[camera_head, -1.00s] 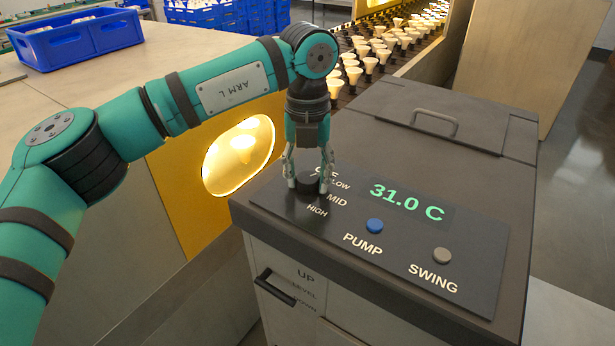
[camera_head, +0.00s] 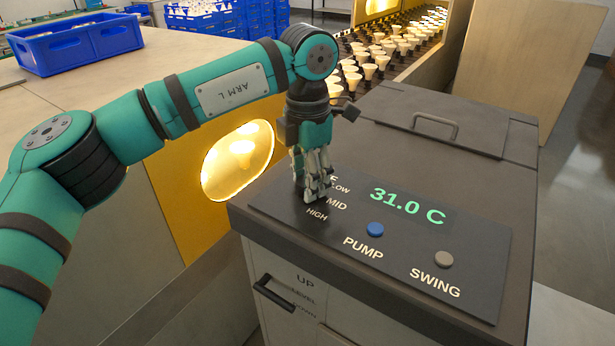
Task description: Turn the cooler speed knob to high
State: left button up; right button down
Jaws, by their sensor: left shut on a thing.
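The cooler (camera_head: 487,190) is a dark-topped box with a black control panel (camera_head: 345,245). The panel carries the printed words LOW, MID and HIGH around the speed knob. My left gripper (camera_head: 313,192) points down over that knob and is shut on it. The fingers and hand hide nearly all of the knob, so I cannot read its pointer. The HIGH label (camera_head: 317,214) shows just below the fingertips. The OFF label is mostly covered. My right gripper does not show.
A blue PUMP button (camera_head: 375,229), a grey SWING button (camera_head: 444,259) and a green 31.0 C display (camera_head: 407,205) lie right of the knob. A lid handle (camera_head: 435,124) stands behind. Bulbs (camera_head: 385,55) line a conveyor at the back. A blue crate (camera_head: 75,42) sits far left.

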pick_arm(q)
jog(key=m, duration=0.5)
jog(key=shift+m, duration=0.3)
jog(key=m, duration=0.5)
jog(key=shift+r+m+p, duration=0.1)
jog(key=shift+m+p, duration=0.2)
jog(key=shift+p, duration=0.05)
jog(key=o, duration=1.2)
jog(key=shift+r, duration=0.1)
notch_tip(320, 180, up, 12)
jog(key=shift+f, duration=0.15)
